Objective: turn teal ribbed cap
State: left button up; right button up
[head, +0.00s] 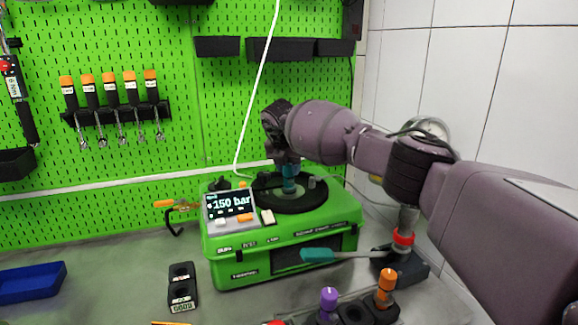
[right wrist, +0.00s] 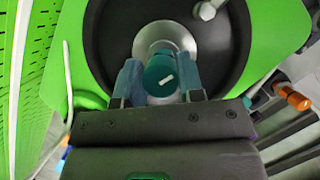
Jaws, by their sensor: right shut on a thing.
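The teal ribbed cap (right wrist: 160,78) stands at the middle of a round black plate (right wrist: 108,25) on top of the green pump unit (head: 283,263). My right gripper (right wrist: 160,85) is shut on the cap, with one blue finger on each side of it. A white mark shows on the cap's top. In the head view the right gripper (head: 290,187) points down onto the plate, and its fingers hide most of the cap. My left gripper is not in view.
A display (head: 230,204) reading 150 bar sits at the unit's front left. A teal-handled tool (head: 318,255), a purple knob (head: 328,298) and an orange knob (head: 387,282) are in front. A blue tray (head: 30,283) lies at left. Grey bench is clear between tray and black holder (head: 182,286).

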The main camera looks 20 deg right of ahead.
jog(key=o, duration=0.9)
jog(key=v, duration=1.1)
jog(key=shift+w+d, duration=0.1)
jog(key=shift+f, duration=0.1)
